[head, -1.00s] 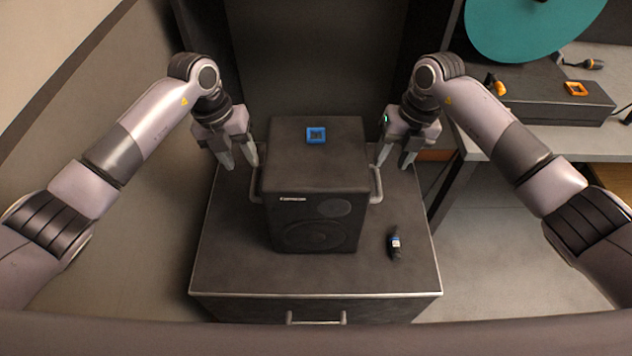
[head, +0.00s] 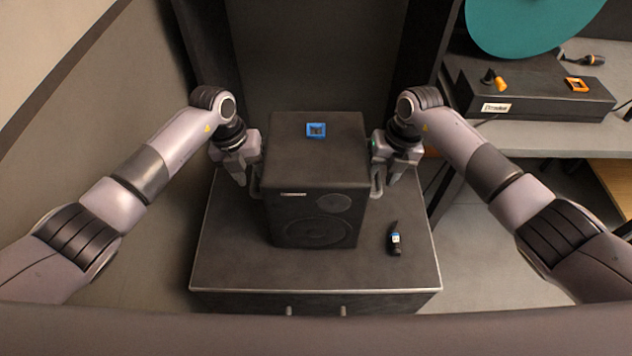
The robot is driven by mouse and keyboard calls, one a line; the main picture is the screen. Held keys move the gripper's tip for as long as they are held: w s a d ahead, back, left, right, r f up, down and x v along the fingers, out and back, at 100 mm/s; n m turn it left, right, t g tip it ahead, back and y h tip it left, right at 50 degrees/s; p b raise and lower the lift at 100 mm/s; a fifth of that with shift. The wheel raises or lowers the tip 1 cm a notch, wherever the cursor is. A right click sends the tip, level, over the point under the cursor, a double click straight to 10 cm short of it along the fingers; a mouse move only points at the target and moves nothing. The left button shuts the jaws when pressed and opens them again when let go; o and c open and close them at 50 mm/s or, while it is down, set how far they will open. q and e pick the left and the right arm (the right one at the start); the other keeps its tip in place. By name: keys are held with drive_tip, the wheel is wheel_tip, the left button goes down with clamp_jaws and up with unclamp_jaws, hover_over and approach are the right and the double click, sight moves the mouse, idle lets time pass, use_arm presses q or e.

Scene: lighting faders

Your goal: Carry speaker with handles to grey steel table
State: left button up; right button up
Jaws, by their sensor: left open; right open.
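The black speaker (head: 313,215) stands upright on a dark cabinet top in the middle of the head view. It has a grey handle on each side, the left handle (head: 256,184) and the right handle (head: 376,184). My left gripper (head: 246,184) is open at the left handle, fingers pointing down. My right gripper (head: 385,182) is open at the right handle, fingers pointing down. Whether the fingers straddle the handles is hard to tell. The grey table (head: 575,146) stands at the upper right, partly out of view.
A blue square piece (head: 316,130) lies on top of the speaker. A small black item with a label (head: 394,240) lies on the cabinet top (head: 225,260).

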use_arm(q)
clamp_jaws()
use_arm(e)
clamp_jaws()
idle(1.0)
use_arm(q)
drive_tip(key=shift+w+r, duration=0.15)
drive_tip(key=shift+r, duration=0.1)
use_arm(e)
drive_tip(key=shift+w+r, duration=0.15)
drive_tip(key=shift+r, duration=0.1)
